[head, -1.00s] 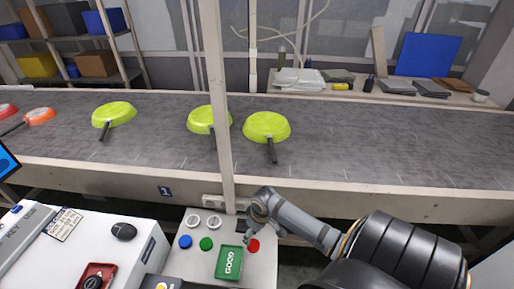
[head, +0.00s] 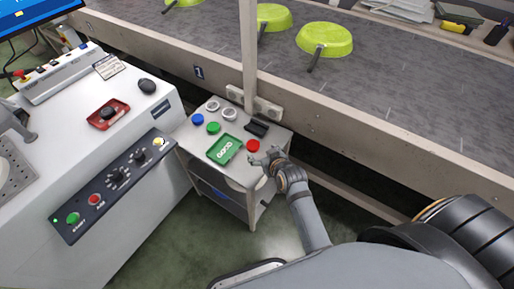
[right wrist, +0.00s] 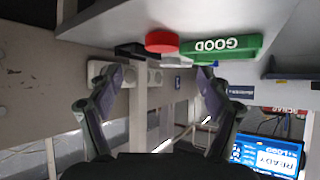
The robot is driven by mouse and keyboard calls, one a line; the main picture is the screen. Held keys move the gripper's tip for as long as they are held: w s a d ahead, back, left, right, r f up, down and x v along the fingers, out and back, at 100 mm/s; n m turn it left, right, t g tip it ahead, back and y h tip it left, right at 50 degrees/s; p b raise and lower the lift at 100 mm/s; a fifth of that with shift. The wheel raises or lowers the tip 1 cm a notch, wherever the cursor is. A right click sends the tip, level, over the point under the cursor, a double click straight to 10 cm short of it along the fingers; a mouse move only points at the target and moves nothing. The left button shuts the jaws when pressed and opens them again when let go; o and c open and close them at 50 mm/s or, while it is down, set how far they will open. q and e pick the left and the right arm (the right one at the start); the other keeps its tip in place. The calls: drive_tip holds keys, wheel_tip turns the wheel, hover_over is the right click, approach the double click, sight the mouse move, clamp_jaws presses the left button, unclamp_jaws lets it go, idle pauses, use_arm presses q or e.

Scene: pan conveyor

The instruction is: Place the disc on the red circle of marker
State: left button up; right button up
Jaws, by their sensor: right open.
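A red disc (head: 253,145) lies on the small light stand (head: 232,172), near its right edge. In the right wrist view, which is upside down, the red disc (right wrist: 162,41) looks thick and round. A blue disc (head: 197,119) and a green disc (head: 214,127) lie farther left on the stand. I cannot tell which disc or red circle is meant. My right gripper (head: 268,158) is at the stand's right edge, close to the red disc. In the right wrist view its fingers (right wrist: 160,75) are apart with nothing between them. My left gripper is not in view.
A green GOOD tray (head: 224,149), white rings (head: 229,114) and a black block (head: 257,128) share the stand. A post (head: 249,60) rises behind it. The conveyor (head: 400,95) carries lime pans (head: 324,39). A white console (head: 95,130) stands left.

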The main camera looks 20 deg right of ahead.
sight(253, 144)
drive_tip(key=x, duration=0.3)
drive_tip(key=shift+w+d+f, duration=0.1)
drive_tip(key=shift+w+f, duration=0.2)
drive_tip(key=shift+w, duration=0.1)
drive_tip(key=x, duration=0.1)
drive_tip(key=b+x, duration=0.1)
drive_tip(key=x, duration=0.2)
drive_tip(key=shift+w+a, duration=0.1)
drive_tip(key=shift+a, duration=0.2)
drive_tip(key=shift+w+f, duration=0.1)
drive_tip(key=shift+w, duration=0.15)
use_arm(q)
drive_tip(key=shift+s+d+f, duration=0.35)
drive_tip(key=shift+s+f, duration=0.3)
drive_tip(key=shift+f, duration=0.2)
use_arm(e)
drive_tip(key=shift+s, duration=0.1)
drive_tip(key=shift+c, duration=0.9)
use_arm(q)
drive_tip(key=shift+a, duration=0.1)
use_arm(e)
drive_tip(key=c, duration=1.2)
